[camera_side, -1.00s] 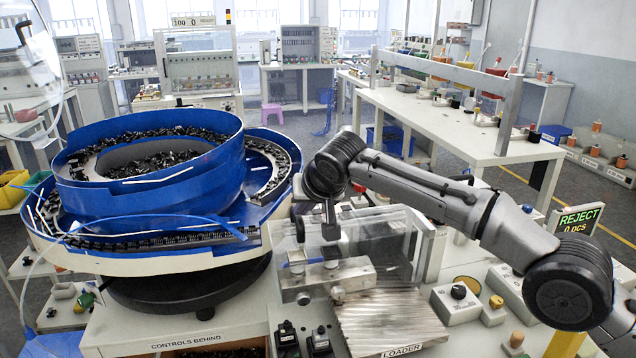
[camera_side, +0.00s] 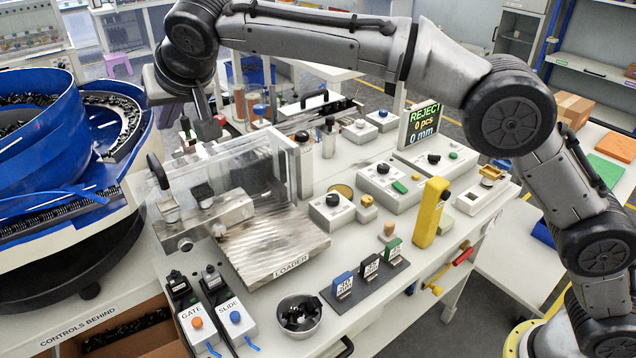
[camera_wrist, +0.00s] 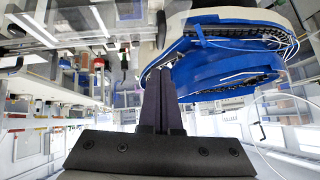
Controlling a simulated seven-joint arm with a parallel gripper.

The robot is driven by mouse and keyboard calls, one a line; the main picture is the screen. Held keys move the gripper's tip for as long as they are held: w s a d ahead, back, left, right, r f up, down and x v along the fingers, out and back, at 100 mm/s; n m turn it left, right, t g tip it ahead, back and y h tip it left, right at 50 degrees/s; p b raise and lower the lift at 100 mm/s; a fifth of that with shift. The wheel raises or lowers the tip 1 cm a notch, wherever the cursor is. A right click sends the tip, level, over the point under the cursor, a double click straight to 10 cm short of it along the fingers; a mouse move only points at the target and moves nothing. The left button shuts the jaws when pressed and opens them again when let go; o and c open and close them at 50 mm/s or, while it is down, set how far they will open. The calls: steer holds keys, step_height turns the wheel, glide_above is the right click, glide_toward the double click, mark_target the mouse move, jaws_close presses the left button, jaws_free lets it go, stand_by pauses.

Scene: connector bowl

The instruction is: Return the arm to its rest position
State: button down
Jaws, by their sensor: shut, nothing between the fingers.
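My gripper (camera_side: 207,125) hangs with its fingers pointing down at the end of my raised arm. It is in the air near the top of the clear guard (camera_side: 235,170) around the loader (camera_side: 270,240). The fingers are together with nothing between them. In the wrist view the shut fingers (camera_wrist: 160,82) show dark and upright in the middle. There the blue feeder bowl (camera_wrist: 225,75) appears at upper right, apart from the fingers. In the side view the feeder bowl (camera_side: 40,125) stands at the left, with dark parts inside.
A small metal bowl (camera_side: 300,328) holding black connectors stands at the table's front. Beside it are the GATE and SLIDE boxes (camera_side: 215,312) and a rack of coloured blocks (camera_side: 365,280). A yellow post (camera_side: 430,213) and the REJECT display (camera_side: 419,124) stand farther right.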

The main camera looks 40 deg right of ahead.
steer(key=d+r+m+t, duration=0.1)
steer(key=d+r, duration=0.6)
steer(key=d, duration=0.1)
steer(key=s+d+r+m+h, duration=0.1)
steer(key=s+d+r, duration=0.2)
steer(key=s+d, duration=0.5)
steer(key=s+d+r+m+h, duration=0.1)
steer(key=s+d+r+m, duration=0.2)
steer(key=d, duration=0.9)
steer(key=s+d+f+n+g, duration=0.1)
steer(key=s+d+f, duration=0.3)
steer(key=s, duration=0.4)
steer(key=s+d+f+n, duration=0.1)
steer(key=s+d+f, duration=0.25)
steer(key=s, duration=0.45)
steer(key=s+f+n+g, duration=0.3)
steer(key=s+f, duration=1)
steer(key=f, duration=0.3)
steer(key=shift+f+n, duration=0.35)
steer(key=shift+n, duration=0.05)
